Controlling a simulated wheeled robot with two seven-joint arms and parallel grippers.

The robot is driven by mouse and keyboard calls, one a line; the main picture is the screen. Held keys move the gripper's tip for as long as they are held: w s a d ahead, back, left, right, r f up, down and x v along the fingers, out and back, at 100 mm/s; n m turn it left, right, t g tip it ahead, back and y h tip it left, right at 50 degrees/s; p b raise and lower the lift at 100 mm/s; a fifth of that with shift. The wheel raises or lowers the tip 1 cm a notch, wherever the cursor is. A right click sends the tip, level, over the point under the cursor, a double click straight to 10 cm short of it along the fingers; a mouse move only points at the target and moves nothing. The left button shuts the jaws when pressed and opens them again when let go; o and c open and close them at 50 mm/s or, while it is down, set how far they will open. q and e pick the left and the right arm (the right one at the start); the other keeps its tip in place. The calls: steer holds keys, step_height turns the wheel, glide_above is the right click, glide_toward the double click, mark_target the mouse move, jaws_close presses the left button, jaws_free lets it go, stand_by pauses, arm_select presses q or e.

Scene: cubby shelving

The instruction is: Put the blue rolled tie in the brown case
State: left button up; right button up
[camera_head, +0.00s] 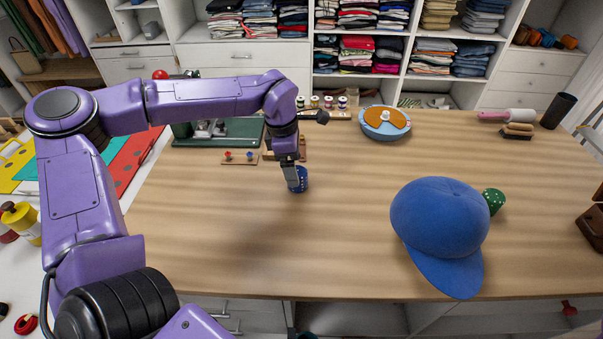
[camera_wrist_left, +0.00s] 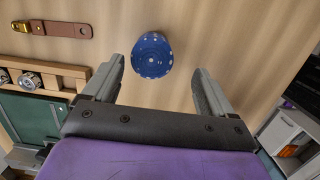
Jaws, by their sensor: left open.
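The blue rolled tie (camera_head: 303,181), dotted white, stands on the wooden table near its middle. In the left wrist view the tie (camera_wrist_left: 152,55) shows end-on between the tips of my left gripper (camera_wrist_left: 158,70), with a gap on both sides. In the head view my left gripper (camera_head: 292,180) points down at the tie and hides part of it. It is open and empty. A dark brown case (camera_head: 592,228) is at the table's right edge, cut off by the frame; its inside is unclear. My right gripper is not in view.
A blue cap (camera_head: 440,225) lies right of the tie, with a green dotted roll (camera_head: 493,201) behind it. A round blue container (camera_head: 385,122) is at the back. The front middle is clear.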

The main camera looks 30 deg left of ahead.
mark_target(300, 177)
arm_select(q)
steer(key=shift+s+f+p, duration=0.45)
steer(key=shift+f+p, duration=0.05)
steer(key=shift+f, duration=0.2)
steer(key=w+f, duration=0.2)
steer(key=f, duration=0.1)
steer(key=w+f, duration=0.1)
steer(key=f, duration=0.1)
steer(key=shift+d+f+p, duration=0.1)
steer(key=shift+d+p, duration=0.2)
steer(key=shift+w+a, duration=0.1)
steer(key=shift+s, duration=0.3)
steer(key=shift+s+r, duration=0.25)
steer(key=shift+r, duration=0.05)
steer(key=c, duration=0.9)
steer(key=shift+w, duration=0.15)
steer(key=c, duration=0.3)
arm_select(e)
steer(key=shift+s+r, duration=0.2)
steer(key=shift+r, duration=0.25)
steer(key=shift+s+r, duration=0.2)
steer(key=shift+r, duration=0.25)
